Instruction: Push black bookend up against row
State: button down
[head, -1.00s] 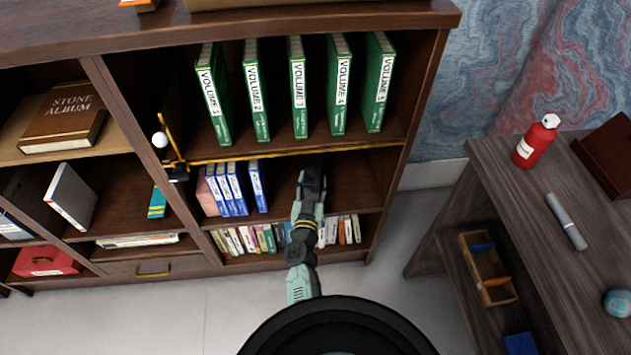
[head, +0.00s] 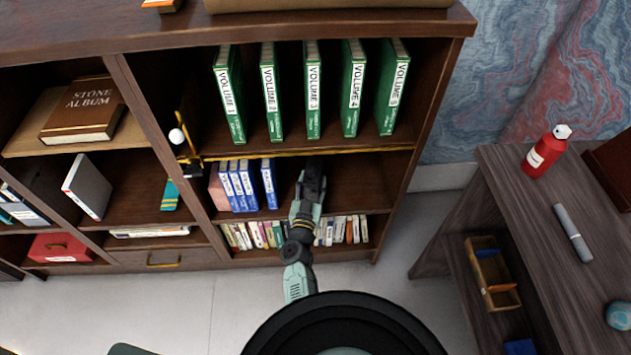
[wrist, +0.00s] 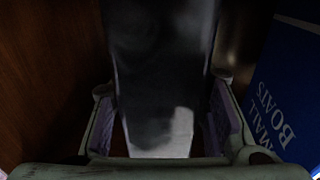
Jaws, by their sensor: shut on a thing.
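The black bookend (wrist: 155,110) is an upright dark plate with a pale glare at its lower end, between my gripper's two fingers in the wrist view. My gripper (head: 314,172) is shut on it, inside the middle shelf bay, to the right of the book row. The row (head: 238,187) is several blue books with a pinkish one at its left end. The rightmost blue book (head: 268,184) stands slightly apart from the others. A blue "Small Boats" book (wrist: 285,95) is at the wrist view's right, with a dark gap between it and the bookend. My gripper hides the bookend in the head view.
Small books (head: 345,231) line the shelf below. The bay is free to the right of my gripper, up to the bookcase's side wall (head: 425,120). A side desk (head: 530,205) stands at right.

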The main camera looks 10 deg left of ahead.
jog(key=shift+s+a+p, duration=0.25)
jog(key=shift+a+p, duration=0.2)
jog(key=shift+a, duration=0.4)
jog(key=shift+s+a+p, duration=0.3)
jog(key=shift+a+p, duration=0.15)
jog(key=shift+a, duration=0.4)
jog(key=shift+s+a+p, duration=0.25)
jog(key=shift+a+p, duration=0.2)
jog(key=shift+a, duration=0.4)
jog(key=shift+a, duration=0.1)
jog(key=shift+s+a+p, duration=0.25)
jog(key=shift+a+p, duration=0.05)
jog(key=shift+a, duration=0.35)
jog(key=shift+s+a+p, duration=0.2)
jog(key=shift+a+p, duration=0.05)
jog(key=shift+a, duration=0.35)
jog(key=c, duration=0.8)
grip_release()
jog(key=shift+c, duration=0.2)
notch_tip(320, 180, up, 10)
jog(key=shift+d, duration=0.15)
